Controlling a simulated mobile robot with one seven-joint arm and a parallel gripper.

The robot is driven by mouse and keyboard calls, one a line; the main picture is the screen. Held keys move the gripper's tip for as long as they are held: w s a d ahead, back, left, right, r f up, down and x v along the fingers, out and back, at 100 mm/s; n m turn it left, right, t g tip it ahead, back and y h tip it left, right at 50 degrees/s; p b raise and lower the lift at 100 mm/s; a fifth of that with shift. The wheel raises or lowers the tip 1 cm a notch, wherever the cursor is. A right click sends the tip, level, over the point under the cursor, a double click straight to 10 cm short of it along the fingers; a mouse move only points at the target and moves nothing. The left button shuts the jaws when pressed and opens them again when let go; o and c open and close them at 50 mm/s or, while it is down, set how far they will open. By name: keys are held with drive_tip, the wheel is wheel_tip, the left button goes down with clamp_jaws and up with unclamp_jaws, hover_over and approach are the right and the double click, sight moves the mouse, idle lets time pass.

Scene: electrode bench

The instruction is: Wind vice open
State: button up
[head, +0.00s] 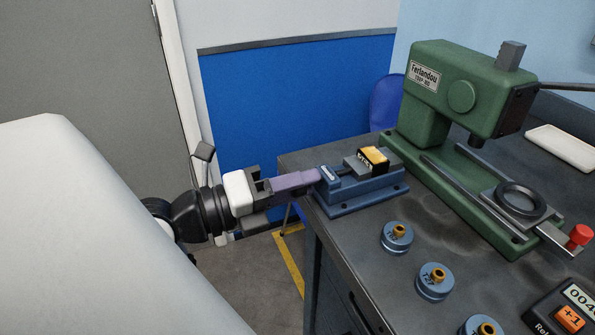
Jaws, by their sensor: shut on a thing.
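The blue vice (362,195) sits on the dark bench top near its left corner. A block with a yellow-orange top (375,155) sits at the vice's far end, by its dark jaw. A purple-grey handle (295,181) sticks out from the vice's left end, past the bench edge. My gripper (268,186) comes in from the left and is shut on this handle. The gripper's fingers partly hide the handle's near end.
A green press (465,95) stands behind and right of the vice. Several round blue pieces with brass knobs, one here (397,238), stand on the front of the bench. A counter with an orange button (571,318) is at the lower right. A white tray (563,147) lies at the back right.

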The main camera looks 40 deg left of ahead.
drive_tip(key=n+p, duration=0.1)
drive_tip(key=n, duration=0.1)
drive_tip(key=n+p, duration=0.3)
drive_tip(key=shift+r+n, duration=0.25)
drive_tip(key=shift+n, duration=0.05)
drive_tip(key=shift+f+n+p, duration=0.1)
drive_tip(key=shift+n+p, duration=1.3)
drive_tip(key=shift+p, duration=0.05)
drive_tip(key=shift+f, duration=0.1)
drive_tip(key=o, duration=1)
drive_tip(key=shift+c, duration=0.2)
drive_tip(key=b+v, duration=0.1)
drive_tip(key=v, duration=1.3)
drive_tip(key=shift+b, duration=0.3)
